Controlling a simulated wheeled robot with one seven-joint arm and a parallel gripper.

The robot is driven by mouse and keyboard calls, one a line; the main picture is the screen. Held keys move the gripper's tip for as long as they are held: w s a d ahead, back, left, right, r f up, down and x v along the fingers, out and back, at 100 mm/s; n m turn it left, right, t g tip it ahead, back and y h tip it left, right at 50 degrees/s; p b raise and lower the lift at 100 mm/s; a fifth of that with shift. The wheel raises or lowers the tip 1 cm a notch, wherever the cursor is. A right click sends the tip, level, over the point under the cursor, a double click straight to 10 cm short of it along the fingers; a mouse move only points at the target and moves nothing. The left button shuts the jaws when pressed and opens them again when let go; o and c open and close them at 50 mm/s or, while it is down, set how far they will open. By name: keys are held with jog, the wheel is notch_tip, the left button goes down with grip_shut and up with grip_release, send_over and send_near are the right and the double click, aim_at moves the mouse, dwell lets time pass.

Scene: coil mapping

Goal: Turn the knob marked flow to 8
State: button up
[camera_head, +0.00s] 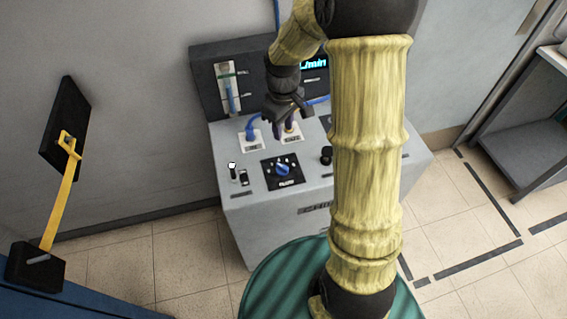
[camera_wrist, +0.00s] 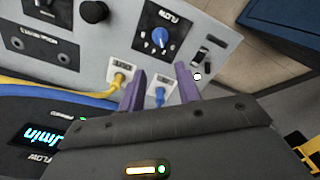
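The flow knob (camera_head: 283,169) is a blue knob with a white mark on a black dial plate on the top of a light grey console. It also shows in the wrist view (camera_wrist: 160,38), where the plate reads FLOW upside down and has numbers around the knob. The numbers are too small to read surely. My gripper (camera_head: 290,128) is above the back part of the console top, apart from the knob. In the wrist view its two purple fingers (camera_wrist: 160,85) are spread with a gap between them, and nothing is held.
A blue plug (camera_wrist: 159,97) and a yellow plug (camera_wrist: 119,79) with cables are behind the knob, close to my fingers. A black knob (camera_head: 326,156) is to the right and switches (camera_head: 240,177) to the left. A display panel (camera_head: 213,94) rises at the back.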

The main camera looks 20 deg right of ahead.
aim_at(283, 167)
jog(key=shift+f, duration=0.1)
notch_tip(283, 167, down, 17)
jog(key=shift+f+p, duration=0.1)
jog(key=shift+p, duration=0.7)
grip_shut()
